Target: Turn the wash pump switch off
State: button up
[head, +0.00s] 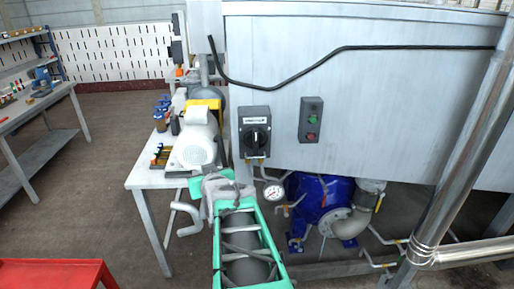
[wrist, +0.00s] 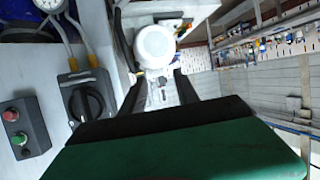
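The wash pump switch is likely the dark box with a black rotary knob (head: 255,132) and a light label above it, on the machine's grey side panel. It also shows at the left of the wrist view (wrist: 87,98). The knob's exact setting is too small to tell. My gripper (wrist: 157,76) shows two dark fingers spread apart with nothing between them. In the wrist view it is to the right of the switch and not touching it. In the head view my green arm reaches up below and left of the switch; its fingers are not clear there.
A button box (head: 311,120) with green and red buttons is right of the switch. A white motor (head: 196,148) sits on a bench at left. A gauge (head: 273,193), blue pump (head: 322,203) and pipes lie below the panel. A red table (head: 55,275) is at lower left.

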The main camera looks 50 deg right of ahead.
aim_at(256, 138)
jog(key=s+d+r+m+h+b, duration=0.1)
jog(key=s+d+r+m+h, duration=0.2)
jog(key=d, duration=0.4)
jog(key=s+d+r+m+h, duration=0.1)
jog(key=s+d+h, duration=0.2)
jog(key=s+d, duration=0.25)
jog(key=shift+h, duration=0.3)
jog(key=p+x, duration=0.1)
jog(key=x, duration=0.7)
jog(key=shift+s+d+r, duration=0.15)
jog(key=shift+s+r, duration=0.05)
jog(key=shift+w+d, duration=0.15)
jog(key=shift+d, duration=0.05)
jog(key=shift+c, duration=0.3)
grip_shut()
